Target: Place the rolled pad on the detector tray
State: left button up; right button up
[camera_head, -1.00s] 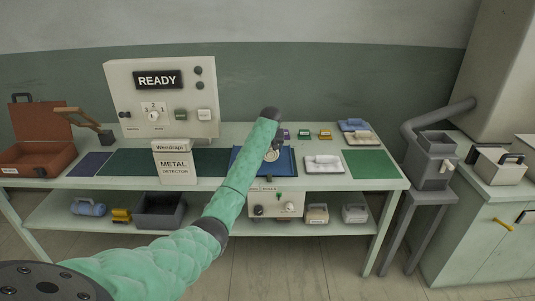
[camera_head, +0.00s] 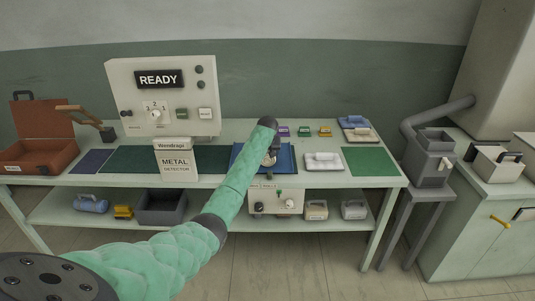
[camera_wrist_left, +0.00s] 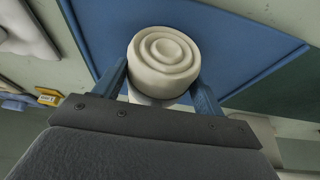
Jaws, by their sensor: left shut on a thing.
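The rolled pad (camera_wrist_left: 163,52) is a cream roll with a spiral end, gripped between the blue fingers of my left gripper (camera_wrist_left: 160,85). In the head view the pad (camera_head: 268,160) shows only in part below the dark wrist, in front of the blue tray. The blue detector tray (camera_head: 286,160) lies on the table right of the metal detector sign; its raised rim and flat floor (camera_wrist_left: 235,45) fill much of the wrist view behind the pad. Whether the pad touches the tray floor is unclear. My right gripper is out of view.
The metal detector panel (camera_head: 160,95) reads READY and stands left of the tray. A white tray with a pale roll (camera_head: 323,162) sits to the right, then a green mat (camera_head: 369,161). Small colored blocks (camera_head: 304,131) stand behind. A brown case (camera_head: 42,140) is far left.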

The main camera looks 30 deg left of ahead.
pick_arm(q)
jog(key=o, duration=1.1)
jog(key=shift+f, duration=0.1)
